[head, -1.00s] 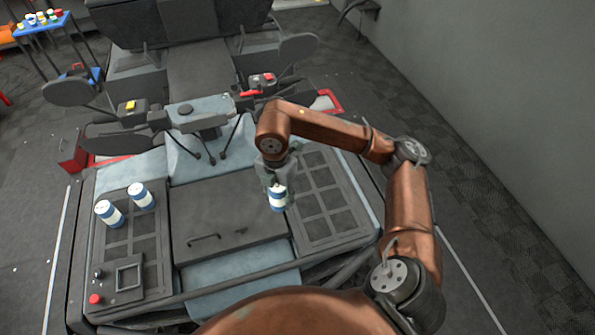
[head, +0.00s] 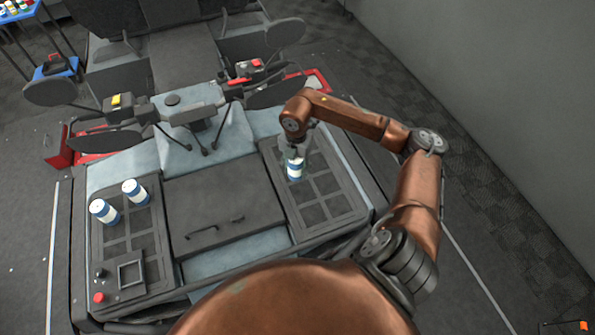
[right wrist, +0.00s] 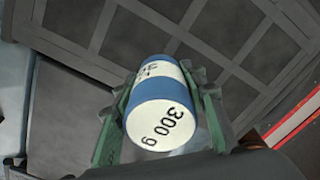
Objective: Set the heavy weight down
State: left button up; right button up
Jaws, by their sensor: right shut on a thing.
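In the head view this weight (head: 295,170) hangs from the right gripper (head: 294,155) over the upper left part of the right grid tray (head: 325,209). I cannot tell whether its base touches the tray. Two similar blue and white weights (head: 104,211) (head: 135,191) stand on the left grid tray (head: 115,248). My left gripper is not in view.
A dark flat panel with a handle (head: 222,218) lies between the two trays. A grey bar-like unit with thin arms (head: 190,110) stands behind. A red button (head: 99,297) and a square frame (head: 131,274) are at the front left. Most of the right tray is bare.

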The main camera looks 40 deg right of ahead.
aim_at(300, 176)
jog(key=shift+s+d, duration=0.25)
jog(key=shift+s, duration=0.2)
jog(key=shift+s+d+f+p, duration=0.25)
jog(key=shift+s+f+p, duration=0.15)
jog(key=shift+s+f, duration=0.2)
jog(key=f, duration=0.1)
jog(key=w+f, duration=0.1)
jog(key=shift+w+f+p, duration=0.25)
jog(key=shift+f+p, duration=0.05)
jog(key=shift+f, duration=0.1)
jog(key=shift+s+r, duration=0.2)
jog(key=shift+s, duration=0.2)
jog(key=shift+f, duration=0.15)
jog(key=o, duration=1.1)
jog(key=shift+w+f, duration=0.2)
jog(key=o, duration=0.3)
jog(key=shift+s+r, duration=0.1)
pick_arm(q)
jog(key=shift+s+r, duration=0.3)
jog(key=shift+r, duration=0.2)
